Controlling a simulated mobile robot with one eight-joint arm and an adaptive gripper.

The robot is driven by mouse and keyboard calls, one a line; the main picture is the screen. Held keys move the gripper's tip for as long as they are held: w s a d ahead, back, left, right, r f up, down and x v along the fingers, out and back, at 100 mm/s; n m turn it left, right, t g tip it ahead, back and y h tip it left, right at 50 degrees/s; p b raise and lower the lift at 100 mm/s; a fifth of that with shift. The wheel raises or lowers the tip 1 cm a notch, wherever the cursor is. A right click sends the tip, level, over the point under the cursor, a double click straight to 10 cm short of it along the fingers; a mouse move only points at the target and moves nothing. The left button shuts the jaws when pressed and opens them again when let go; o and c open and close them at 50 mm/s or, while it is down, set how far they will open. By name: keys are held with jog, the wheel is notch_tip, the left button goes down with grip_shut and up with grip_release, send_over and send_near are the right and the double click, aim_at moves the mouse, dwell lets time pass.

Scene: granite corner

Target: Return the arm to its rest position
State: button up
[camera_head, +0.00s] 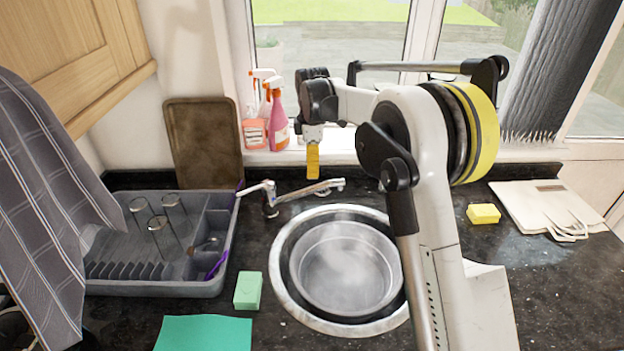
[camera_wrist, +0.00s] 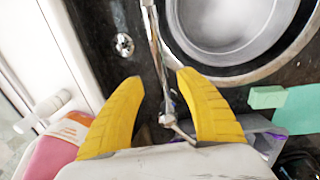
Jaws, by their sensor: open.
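My gripper (camera_head: 313,160) is above the tap at the back of the sink, in front of the window sill. In the wrist view its two yellow fingers (camera_wrist: 158,78) are spread apart with nothing held between them. The tap (camera_head: 300,192) shows below the fingers, and its spout also shows between and past them in the wrist view (camera_wrist: 153,45). My arm is bent, rising at the right of the head view and reaching left towards the window. It hides part of the counter right of the sink.
A round sink (camera_head: 290,310) holds a metal bowl (camera_head: 345,270). Spray bottles (camera_head: 278,118) stand on the sill close to my gripper. A grey dish rack (camera_head: 150,285) holds glasses at left. A green sponge (camera_head: 248,291), teal cloth (camera_head: 205,334), yellow sponge (camera_head: 483,214) and white board (camera_head: 530,205) lie on the counter.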

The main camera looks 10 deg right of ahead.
jog(key=shift+r, duration=0.8)
jog(key=shift+s, duration=0.1)
jog(key=s+d+r+m+t+b, duration=0.2)
jog(key=s+r+m, duration=0.2)
jog(key=s, duration=0.5)
jog(key=s+d+r+m+t+b, duration=0.1)
jog(key=s+d+r+m+b, duration=0.2)
jog(key=s, duration=0.6)
jog(key=s+f+m+t+b, duration=0.1)
jog(key=s+f+m, duration=0.3)
jog(key=s, duration=0.6)
jog(key=s+f+m+t+b, duration=0.1)
jog(key=s+f+m+t, duration=0.1)
jog(key=s+f+m, duration=0.3)
jog(key=s+d, duration=0.1)
jog(key=s, duration=0.3)
jog(key=shift+s+f+m, duration=0.25)
jog(key=shift+s+m, duration=0.05)
jog(key=shift+s, duration=0.05)
